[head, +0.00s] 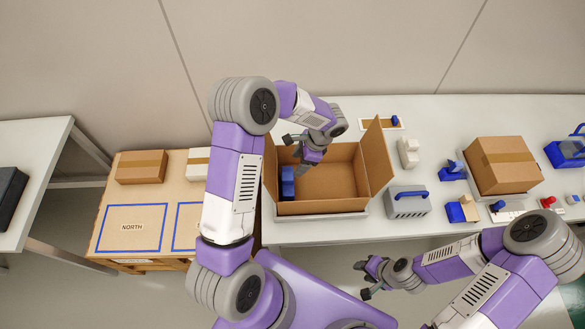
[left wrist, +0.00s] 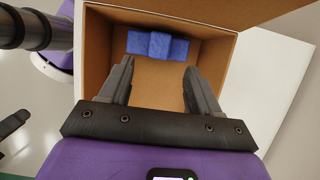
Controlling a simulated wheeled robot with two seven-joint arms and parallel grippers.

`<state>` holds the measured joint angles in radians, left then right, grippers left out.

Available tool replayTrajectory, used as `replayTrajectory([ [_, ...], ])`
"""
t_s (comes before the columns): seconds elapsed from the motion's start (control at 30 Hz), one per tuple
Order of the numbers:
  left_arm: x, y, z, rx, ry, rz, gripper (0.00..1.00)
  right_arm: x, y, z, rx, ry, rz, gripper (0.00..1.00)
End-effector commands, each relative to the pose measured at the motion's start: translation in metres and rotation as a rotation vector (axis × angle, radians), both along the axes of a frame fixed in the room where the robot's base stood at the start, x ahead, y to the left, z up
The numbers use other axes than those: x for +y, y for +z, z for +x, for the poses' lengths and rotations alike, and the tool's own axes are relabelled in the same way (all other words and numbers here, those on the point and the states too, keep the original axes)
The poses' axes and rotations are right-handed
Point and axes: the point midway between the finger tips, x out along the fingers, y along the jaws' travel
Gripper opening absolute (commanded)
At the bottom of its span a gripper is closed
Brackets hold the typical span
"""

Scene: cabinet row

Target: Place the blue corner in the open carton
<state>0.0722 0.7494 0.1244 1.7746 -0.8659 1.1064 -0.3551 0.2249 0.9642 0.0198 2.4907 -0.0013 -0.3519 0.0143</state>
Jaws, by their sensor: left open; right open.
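The blue corner (head: 288,183) lies inside the open carton (head: 345,204), on its floor near the left wall. In the left wrist view the blue corner (left wrist: 158,45) lies near the far wall of the open carton (left wrist: 215,12). My left gripper (head: 298,154) is over the carton, open and empty. In the left wrist view its two fingers (left wrist: 158,72) are spread apart, with bare carton floor between them and the blue corner just beyond the tips. My right gripper (head: 367,279) is open and empty, low in front of the table, away from the carton.
Right of the carton are a grey box with a blue handle (head: 407,204), a white block (head: 408,152), other blue pieces (head: 453,171) and a closed carton (head: 503,165). A pallet (head: 103,234) marked NORTH holds boxes at left. The carton's raised right flap (head: 377,155) stands upright.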

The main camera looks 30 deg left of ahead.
Motion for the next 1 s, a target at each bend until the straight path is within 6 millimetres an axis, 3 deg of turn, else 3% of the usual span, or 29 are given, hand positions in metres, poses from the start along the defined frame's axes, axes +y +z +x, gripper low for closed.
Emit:
replayTrajectory([
  [0.1, -0.006, 0.019, 0.004, -0.002, 0.000, 0.001, 0.62, 0.000, 0.001, 0.000, 0.000, 0.000, 0.000, 0.43],
  [0.23, -0.010, 0.029, 0.006, 0.000, 0.001, 0.000, 0.62, 0.000, 0.001, 0.000, 0.000, 0.000, 0.000, 0.43],
  [0.87, -0.011, 0.033, 0.007, 0.001, 0.001, 0.001, 0.62, 0.000, 0.002, 0.000, 0.000, 0.000, 0.000, 0.43],
  [1.0, -0.011, 0.048, 0.007, 0.001, 0.001, 0.001, 0.62, 0.000, 0.017, 0.000, 0.000, 0.000, 0.000, 0.43],
])
